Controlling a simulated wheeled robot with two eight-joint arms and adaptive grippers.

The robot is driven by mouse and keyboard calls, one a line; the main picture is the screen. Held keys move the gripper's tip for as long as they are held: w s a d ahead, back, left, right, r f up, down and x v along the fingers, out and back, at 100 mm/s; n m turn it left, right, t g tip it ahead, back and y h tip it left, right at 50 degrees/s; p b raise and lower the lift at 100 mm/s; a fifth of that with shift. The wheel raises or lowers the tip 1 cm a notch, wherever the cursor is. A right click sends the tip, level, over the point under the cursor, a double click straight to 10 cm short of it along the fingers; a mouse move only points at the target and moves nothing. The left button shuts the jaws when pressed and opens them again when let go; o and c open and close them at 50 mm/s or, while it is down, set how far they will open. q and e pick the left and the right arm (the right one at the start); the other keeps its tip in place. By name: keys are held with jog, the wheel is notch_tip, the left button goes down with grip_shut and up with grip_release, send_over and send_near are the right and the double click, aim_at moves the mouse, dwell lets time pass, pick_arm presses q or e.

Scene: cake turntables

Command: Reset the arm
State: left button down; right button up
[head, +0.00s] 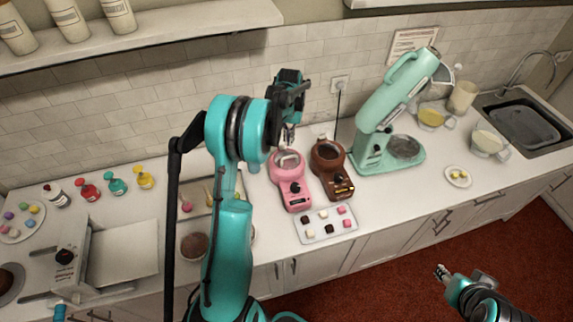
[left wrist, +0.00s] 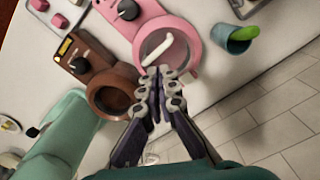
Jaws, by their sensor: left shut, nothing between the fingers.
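My left gripper (head: 289,136) is raised above the pink melting pot (head: 291,190) in the head view. Its fingers are shut with nothing between them, as the left wrist view (left wrist: 162,78) shows. In that view the fingertips overlap the rim of the pink pot (left wrist: 185,45), which has a white utensil in its bowl. The brown melting pot (head: 331,183) stands beside it and also shows in the left wrist view (left wrist: 112,82). My right gripper (head: 441,272) is at the lower right over the red floor; it is too small to tell whether it is open.
A mint stand mixer (head: 378,120) stands right of the pots. A tray of small sweets (head: 319,234) lies in front. Bottles and a metal-plated machine (head: 118,255) are on the left of the counter. A sink (head: 522,128) is at the far right.

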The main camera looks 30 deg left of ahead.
pick_arm(q)
jog(key=shift+r, duration=0.15)
dwell(0.3)
jog(key=s+d+m+t+b, duration=0.2)
jog(key=s+d+t+b, duration=0.2)
jog(key=s+d+b, duration=0.85)
jog(key=s+d+f+m+t+b, duration=0.2)
jog(key=s+d+f+t+b, duration=0.1)
jog(key=s+d+f+b, duration=0.7)
jog(key=s+f+b, duration=0.1)
jog(key=s, duration=0.1)
jog(key=shift+s, duration=0.35)
jog(key=shift+d+f, duration=0.1)
